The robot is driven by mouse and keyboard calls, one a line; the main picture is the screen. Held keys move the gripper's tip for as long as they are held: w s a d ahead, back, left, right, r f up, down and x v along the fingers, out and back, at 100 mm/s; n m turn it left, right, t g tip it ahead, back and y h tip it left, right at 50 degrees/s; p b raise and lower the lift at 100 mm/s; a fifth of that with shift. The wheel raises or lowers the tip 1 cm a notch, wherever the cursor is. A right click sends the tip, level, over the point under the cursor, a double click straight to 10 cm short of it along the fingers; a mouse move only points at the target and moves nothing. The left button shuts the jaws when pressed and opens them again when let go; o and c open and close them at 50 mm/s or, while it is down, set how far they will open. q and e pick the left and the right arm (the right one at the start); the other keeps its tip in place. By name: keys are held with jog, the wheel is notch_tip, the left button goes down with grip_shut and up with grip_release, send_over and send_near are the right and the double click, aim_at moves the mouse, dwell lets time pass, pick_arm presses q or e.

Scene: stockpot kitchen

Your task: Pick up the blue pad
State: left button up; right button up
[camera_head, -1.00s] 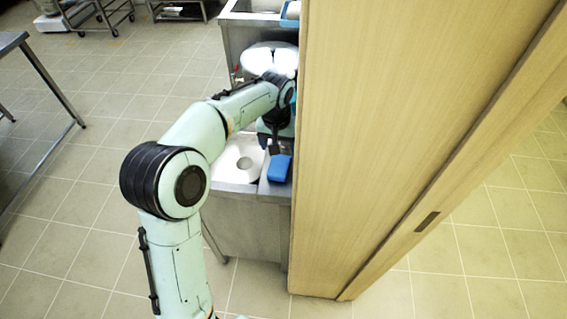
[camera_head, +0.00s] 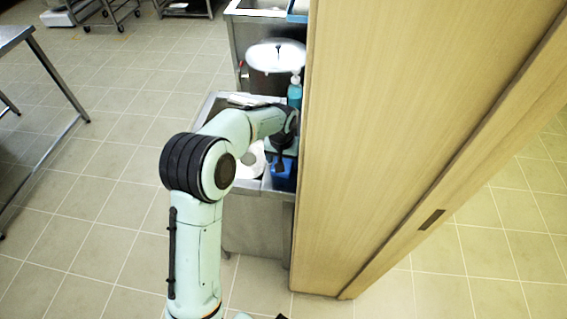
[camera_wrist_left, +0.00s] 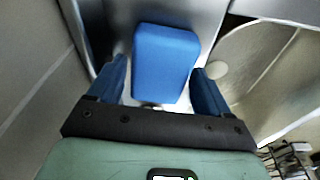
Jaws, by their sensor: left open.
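The blue pad (camera_head: 282,178) lies on the steel sink unit's right side, close to the wooden panel, partly covered by my left gripper (camera_head: 281,158) in the head view. In the left wrist view the blue pad (camera_wrist_left: 165,62) is a rounded block on a steel surface. My left gripper (camera_wrist_left: 160,70) is open there, with one blue-sided finger on each side of the pad and a gap at each side. My right gripper is in neither view.
A tall wooden panel (camera_head: 400,130) stands directly right of the sink unit (camera_head: 255,225). A steel table (camera_head: 20,40) is at left. The floor between is clear.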

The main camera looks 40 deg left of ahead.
pick_arm(q)
jog(key=c, duration=0.8)
notch_tip(320, 180, up, 20)
jog(key=p, duration=0.3)
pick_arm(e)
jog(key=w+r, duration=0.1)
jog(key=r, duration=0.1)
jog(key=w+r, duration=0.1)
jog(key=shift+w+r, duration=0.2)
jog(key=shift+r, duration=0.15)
pick_arm(q)
jog(key=shift+o, duration=0.5)
jog(key=shift+s, duration=0.1)
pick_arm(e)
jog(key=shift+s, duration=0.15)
